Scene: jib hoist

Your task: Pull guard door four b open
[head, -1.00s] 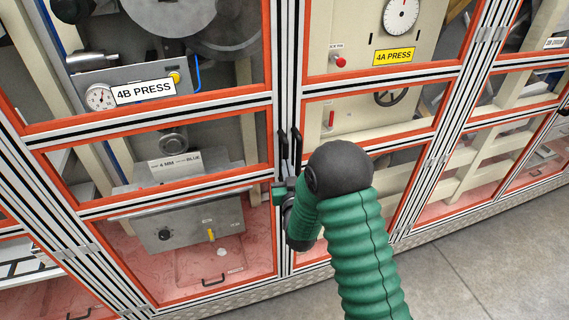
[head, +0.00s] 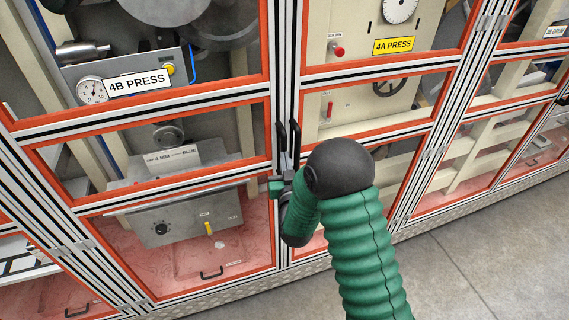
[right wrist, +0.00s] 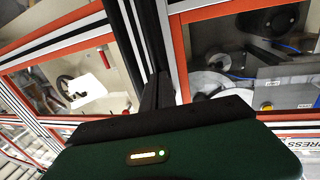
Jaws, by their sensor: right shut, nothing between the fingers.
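Guard door 4B (head: 150,119) is the orange-edged, clear-paned door at the left of the head view, in front of the machine labelled 4B PRESS (head: 139,84). It looks closed. Its black upright handle (head: 281,136) is on its right edge, beside the handle of the 4A door (head: 294,139). My right gripper (head: 277,187) is shut and empty, just below the handles at the door's right edge. My forearm hides part of it, and I cannot tell whether it touches the door. In the right wrist view, a dark upright bar crosses close ahead. My left gripper is out of view.
The 4A PRESS door (head: 372,138) adjoins on the right, with more framed guard panels (head: 478,155) beyond. A metal plinth (head: 400,236) runs along the bottom. The grey floor (head: 480,262) at lower right is clear.

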